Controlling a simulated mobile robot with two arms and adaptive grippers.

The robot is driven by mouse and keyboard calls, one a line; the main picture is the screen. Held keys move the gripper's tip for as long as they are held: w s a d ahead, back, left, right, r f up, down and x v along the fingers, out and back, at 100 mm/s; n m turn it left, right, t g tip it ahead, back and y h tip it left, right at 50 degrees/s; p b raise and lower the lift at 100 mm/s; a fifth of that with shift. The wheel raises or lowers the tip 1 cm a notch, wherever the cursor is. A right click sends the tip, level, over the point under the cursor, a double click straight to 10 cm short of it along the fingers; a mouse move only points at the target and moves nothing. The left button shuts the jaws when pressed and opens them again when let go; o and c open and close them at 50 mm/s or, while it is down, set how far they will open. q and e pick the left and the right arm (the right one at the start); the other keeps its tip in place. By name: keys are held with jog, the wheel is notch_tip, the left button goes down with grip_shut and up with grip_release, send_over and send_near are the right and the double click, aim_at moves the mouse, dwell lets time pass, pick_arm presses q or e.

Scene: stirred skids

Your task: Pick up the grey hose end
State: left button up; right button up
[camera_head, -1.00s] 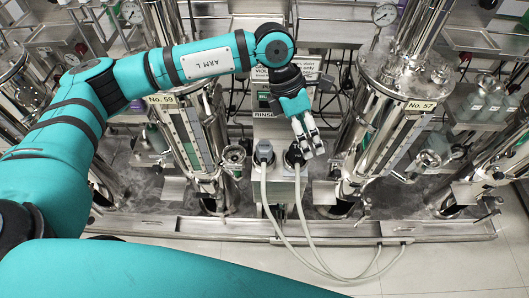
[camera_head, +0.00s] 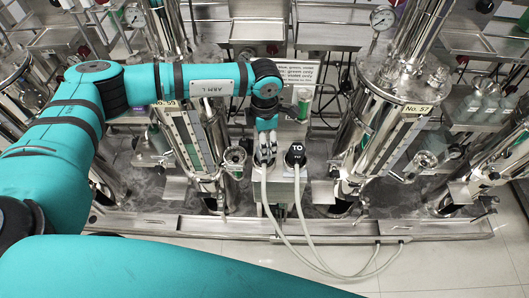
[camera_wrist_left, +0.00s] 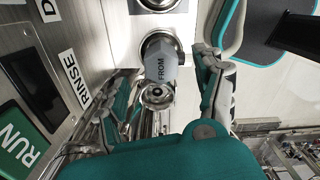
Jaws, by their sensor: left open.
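The grey hose end (camera_wrist_left: 162,66), marked FROM, sits in a round metal port on the panel. A pale hose (camera_head: 266,200) runs down from it in the head view. My left gripper (camera_head: 265,153) is at the grey hose end in the head view and largely covers it. In the left wrist view my left gripper (camera_wrist_left: 166,82) is open, one finger on each side, with the grey hose end ahead near the gap. I cannot tell whether the fingers touch it. My right gripper is not in view.
A black hose end (camera_head: 295,154) marked TO sits close to the right, with its own pale hose (camera_head: 303,210). Steel columns No. 59 (camera_head: 190,140) and No. 57 (camera_head: 385,125) flank the panel. A steel skid edge (camera_head: 330,228) runs along the floor in front.

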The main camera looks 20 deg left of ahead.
aim_at(264, 163)
pick_arm(q)
jog(key=shift+f+p, duration=0.65)
jog(key=shift+f, duration=2.05)
grip_shut()
